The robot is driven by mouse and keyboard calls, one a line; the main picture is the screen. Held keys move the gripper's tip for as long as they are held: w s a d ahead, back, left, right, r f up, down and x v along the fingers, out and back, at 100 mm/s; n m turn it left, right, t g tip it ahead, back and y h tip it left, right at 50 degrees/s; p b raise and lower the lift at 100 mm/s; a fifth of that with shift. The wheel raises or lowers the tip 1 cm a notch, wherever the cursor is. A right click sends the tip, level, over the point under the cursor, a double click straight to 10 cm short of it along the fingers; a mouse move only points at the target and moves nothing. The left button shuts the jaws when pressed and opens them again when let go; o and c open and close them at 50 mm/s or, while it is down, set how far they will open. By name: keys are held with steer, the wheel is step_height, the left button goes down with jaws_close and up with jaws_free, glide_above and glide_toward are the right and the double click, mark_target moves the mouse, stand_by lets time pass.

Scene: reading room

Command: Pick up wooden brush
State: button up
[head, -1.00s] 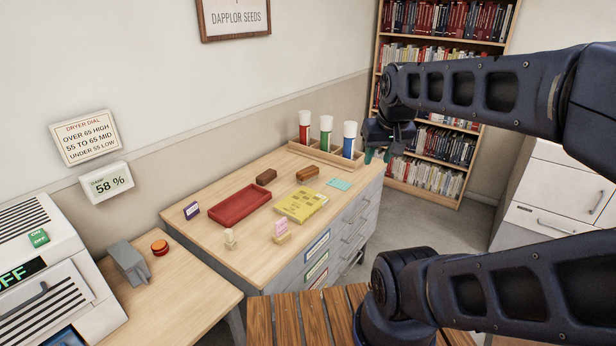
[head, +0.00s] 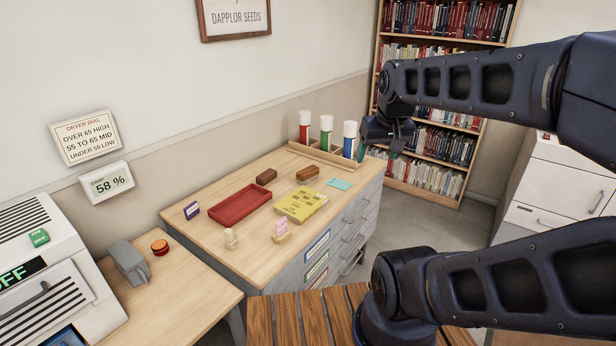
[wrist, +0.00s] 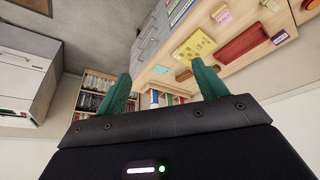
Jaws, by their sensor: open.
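Two small brown wooden blocks lie near the back of the light wooden cabinet top: a darker one (head: 266,176) and a more orange one (head: 307,173). Either could be the wooden brush; bristles are too small to make out. The orange one also seems to show in the wrist view (wrist: 184,75), beside a finger. My gripper (head: 377,152) hangs in the air near the right end of the cabinet, right of both blocks and apart from them. Its green fingers (wrist: 163,82) are spread with nothing between them.
A rack (head: 318,155) with three capped tubes stands at the back right. A bookcase (head: 384,166) stands beyond.

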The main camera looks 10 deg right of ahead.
steer(key=w+r+n+g+h, duration=0.15)
steer(key=w+n, duration=0.45)
steer(key=w, duration=0.9)
steer(key=n+h, duration=0.2)
steer(key=n, duration=1.6)
glide_above(307, 170)
steer(key=s+a, duration=0.1)
steer(key=s, duration=0.1)
steer(key=shift+g, duration=0.35)
steer(key=f, duration=2.9)
steer(key=shift+w+a+f, duration=0.15)
steer(key=shift+w+a, duration=0.05)
steer(key=shift+w+f, duration=0.2)
steer(key=shift+f, duration=0.3)
steer(key=x, duration=0.5)
steer(key=shift+f, duration=0.15)
steer(key=shift+a+x, duration=0.15)
steer(key=shift+x, duration=1.1)
steer(key=shift+a+x, duration=0.1)
steer(key=shift+x, duration=1.2)
steer(key=shift+s+f, duration=0.1)
steer(key=shift+f, duration=0.25)
steer(key=shift+c, duration=0.2)
